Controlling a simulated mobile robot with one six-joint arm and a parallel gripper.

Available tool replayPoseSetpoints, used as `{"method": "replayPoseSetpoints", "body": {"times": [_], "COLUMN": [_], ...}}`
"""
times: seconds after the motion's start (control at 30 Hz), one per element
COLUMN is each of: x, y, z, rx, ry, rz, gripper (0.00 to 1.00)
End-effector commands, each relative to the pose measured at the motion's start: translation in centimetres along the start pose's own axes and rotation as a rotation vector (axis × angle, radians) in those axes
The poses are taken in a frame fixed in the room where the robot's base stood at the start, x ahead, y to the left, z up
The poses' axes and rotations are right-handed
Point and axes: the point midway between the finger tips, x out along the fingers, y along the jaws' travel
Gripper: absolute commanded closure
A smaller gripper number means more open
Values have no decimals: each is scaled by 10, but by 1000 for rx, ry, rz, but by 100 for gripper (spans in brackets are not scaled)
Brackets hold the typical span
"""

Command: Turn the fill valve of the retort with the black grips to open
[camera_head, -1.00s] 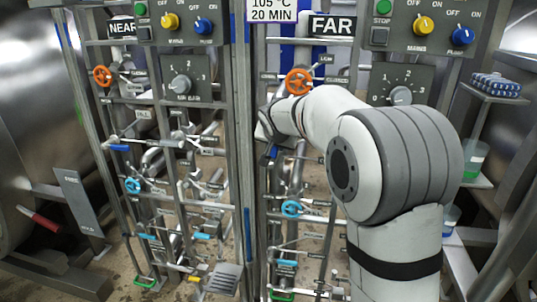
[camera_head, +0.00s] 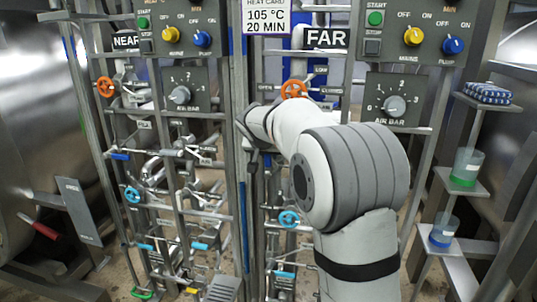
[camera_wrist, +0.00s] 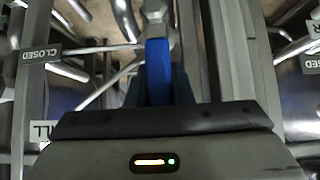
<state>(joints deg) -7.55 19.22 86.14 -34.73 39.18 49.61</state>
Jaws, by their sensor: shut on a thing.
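In the wrist view a blue lever handle (camera_wrist: 158,72) sits between the dark fingers of my gripper (camera_wrist: 160,90), which is shut on it. The lever runs up the picture to a metal valve body (camera_wrist: 154,12). A label reading CLOSED (camera_wrist: 40,55) and a partly hidden label ending in "LL" (camera_wrist: 40,130) lie to its left. In the head view my gripper (camera_head: 252,150) is at the left side of the FAR panel, mostly hidden by my arm. A bit of blue (camera_head: 267,160) shows beside it. No black grips are visible.
The FAR sign (camera_head: 326,38) and NEAR sign (camera_head: 125,41) mark two pipe panels. A grey upright (camera_head: 236,180) divides the panels. A red grip (camera_head: 38,226) shows on the left retort.

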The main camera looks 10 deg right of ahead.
Motion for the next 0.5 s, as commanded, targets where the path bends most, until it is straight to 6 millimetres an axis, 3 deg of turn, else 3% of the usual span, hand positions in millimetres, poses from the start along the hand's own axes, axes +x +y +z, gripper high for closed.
{"method": "replayPoseSetpoints", "body": {"times": [0.07, 0.1, 0.33, 0.5], "x": [2, 2, 2, 2], "y": [-2, -2, 0, 2], "z": [4, 4, 2, 1], "rx": [-4, -4, 0, 2], "ry": [-8, -8, -5, -3], "rz": [-2, -1, 1, 2], "gripper": [100, 78, 60, 58]}}
